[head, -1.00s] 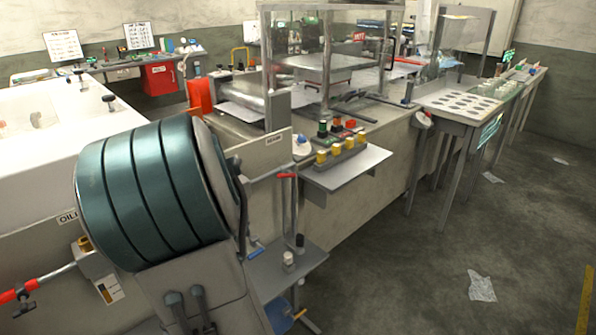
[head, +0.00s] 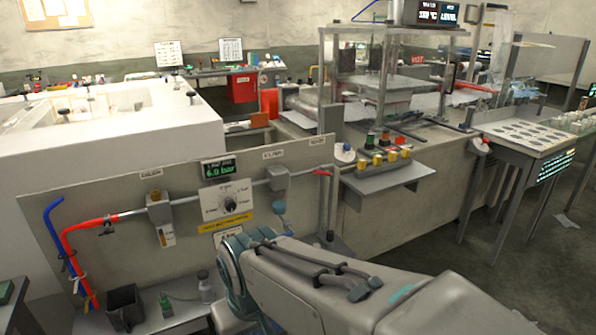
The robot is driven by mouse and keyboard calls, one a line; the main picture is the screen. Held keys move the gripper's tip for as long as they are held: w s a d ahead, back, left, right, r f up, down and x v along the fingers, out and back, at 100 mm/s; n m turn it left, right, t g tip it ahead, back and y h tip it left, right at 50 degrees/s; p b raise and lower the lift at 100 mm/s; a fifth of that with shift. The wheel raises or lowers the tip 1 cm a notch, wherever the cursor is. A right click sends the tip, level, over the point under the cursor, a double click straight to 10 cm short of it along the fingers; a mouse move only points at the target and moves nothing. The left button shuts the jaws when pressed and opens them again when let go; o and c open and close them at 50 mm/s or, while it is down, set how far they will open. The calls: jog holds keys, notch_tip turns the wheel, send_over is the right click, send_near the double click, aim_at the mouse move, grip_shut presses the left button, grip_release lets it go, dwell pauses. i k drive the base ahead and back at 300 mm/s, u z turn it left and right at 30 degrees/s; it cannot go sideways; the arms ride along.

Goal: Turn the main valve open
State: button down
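A grey panel (head: 110,180) stands in front of me with a horizontal pipe along it. A small red lever handle (head: 322,172) sits at the pipe's right end, beneath a small label I cannot read surely. It looks roughly in line with the pipe. A display (head: 222,168) on the panel reads about 6.0 bar. Below it is a plate with a round black knob (head: 230,204). At the left a red hose (head: 72,250) joins the pipe. My arm's links cover the lower middle of the view. My gripper does not show.
A shelf with yellow, red and green buttons (head: 385,160) juts out right of the panel. A black box (head: 124,306) and a green bottle (head: 165,305) stand below the panel at left. A table with round holes (head: 525,134) stands right.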

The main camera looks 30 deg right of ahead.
aim_at(325, 173)
jog(key=z, duration=0.95)
jog(key=i, duration=0.7)
